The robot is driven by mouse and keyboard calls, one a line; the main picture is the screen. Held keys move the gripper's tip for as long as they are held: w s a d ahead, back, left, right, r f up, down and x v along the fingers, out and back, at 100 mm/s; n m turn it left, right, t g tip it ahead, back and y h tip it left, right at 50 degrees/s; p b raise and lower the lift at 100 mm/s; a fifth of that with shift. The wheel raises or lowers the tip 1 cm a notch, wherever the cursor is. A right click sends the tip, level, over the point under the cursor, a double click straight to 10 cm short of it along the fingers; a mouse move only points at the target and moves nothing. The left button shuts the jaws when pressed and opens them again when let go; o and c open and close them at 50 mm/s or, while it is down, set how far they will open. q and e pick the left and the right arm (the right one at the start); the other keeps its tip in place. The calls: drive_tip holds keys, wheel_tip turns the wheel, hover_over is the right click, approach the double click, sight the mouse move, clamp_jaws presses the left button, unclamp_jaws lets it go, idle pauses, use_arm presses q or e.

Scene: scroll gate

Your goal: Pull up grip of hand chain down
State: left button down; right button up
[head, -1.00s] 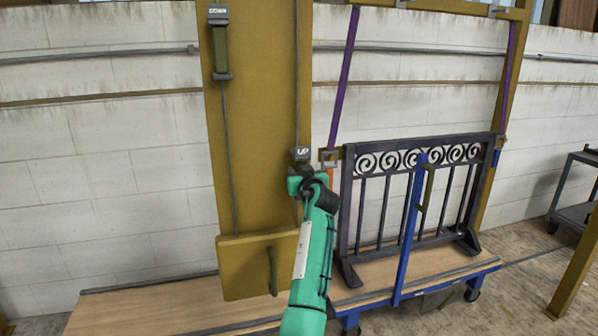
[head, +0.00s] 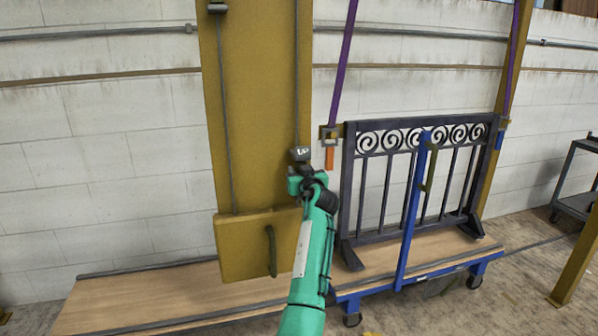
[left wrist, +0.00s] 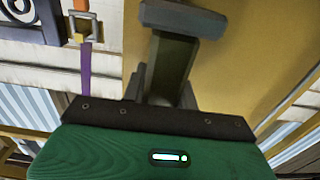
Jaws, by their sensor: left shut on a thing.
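The grip marked UP shows its grey labelled cap (head: 300,154) on the hand chain in front of the ochre column. My left gripper (head: 307,180) is just below this cap and hides the grip's body in the head view. In the left wrist view the olive-green grip (left wrist: 170,62) stands between the fingers of my left gripper (left wrist: 163,92), which is shut on it. The other grip's grey lower end (head: 217,8) shows at the top edge, left on the column; the rest of it is out of frame. My right gripper is not in view.
A dark scroll gate (head: 420,137) stands right of my left arm, over a wheeled cart (head: 150,295), with purple straps (head: 345,60) above it. An ochre box (head: 240,262) with a dark green handle sits at the column's foot. A dark shelf (head: 575,200) stands far right.

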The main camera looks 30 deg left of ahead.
use_arm(q)
drive_tip(key=shift+d+f, duration=0.15)
drive_tip(key=shift+f, duration=0.8)
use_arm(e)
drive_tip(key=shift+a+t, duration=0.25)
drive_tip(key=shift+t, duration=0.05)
use_arm(q)
drive_tip(key=c, duration=1.1)
unclamp_jaws()
drive_tip(key=shift+r, duration=0.4)
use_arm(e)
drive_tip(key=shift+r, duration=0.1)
